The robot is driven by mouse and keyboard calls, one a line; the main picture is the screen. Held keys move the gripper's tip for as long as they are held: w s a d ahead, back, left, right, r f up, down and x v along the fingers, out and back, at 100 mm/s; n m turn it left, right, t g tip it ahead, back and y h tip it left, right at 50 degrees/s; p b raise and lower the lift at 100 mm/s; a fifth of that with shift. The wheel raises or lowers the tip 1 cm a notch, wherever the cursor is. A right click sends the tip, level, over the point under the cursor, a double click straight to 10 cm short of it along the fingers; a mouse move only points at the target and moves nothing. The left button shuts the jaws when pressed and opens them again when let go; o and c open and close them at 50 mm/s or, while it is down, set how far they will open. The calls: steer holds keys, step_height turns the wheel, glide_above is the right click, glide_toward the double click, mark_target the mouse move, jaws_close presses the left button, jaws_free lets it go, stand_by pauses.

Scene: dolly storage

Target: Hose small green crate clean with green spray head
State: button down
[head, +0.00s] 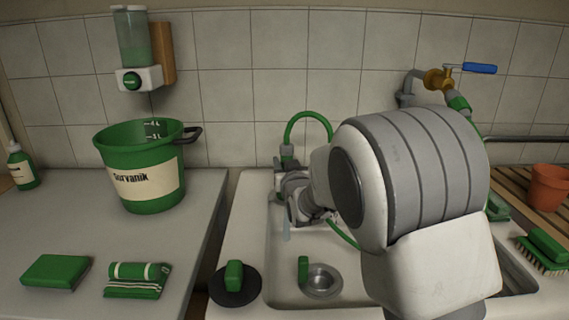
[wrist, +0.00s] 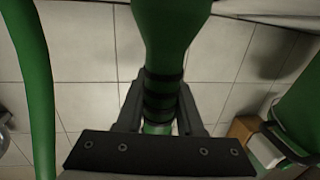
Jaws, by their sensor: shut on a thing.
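My gripper (head: 303,198) is over the sink basin (head: 255,262), partly hidden by my own arm. It is shut on the green spray head (wrist: 165,30), whose black-ringed neck sits between the fingers in the wrist view. A green hose (head: 309,115) arches up behind my gripper. A short pale bluish streak (head: 286,232) hangs below it; I cannot tell whether it is water. I cannot make out the small green crate; my arm hides much of the basin.
A green bucket (head: 145,187) stands on the left counter, near a green sponge (head: 55,271) and folded cloth (head: 138,284). A black disc with a green handle (head: 234,283) lies at the sink's left edge. A blue-handled tap (head: 479,68), terracotta pot (head: 549,187) and green brush (head: 545,248) are right.

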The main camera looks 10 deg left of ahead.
steer(key=shift+f, duration=0.15)
steer(key=shift+c, duration=2.3)
jaws_free()
steer(key=shift+b+v, duration=0.6)
steer(key=shift+v, duration=0.9)
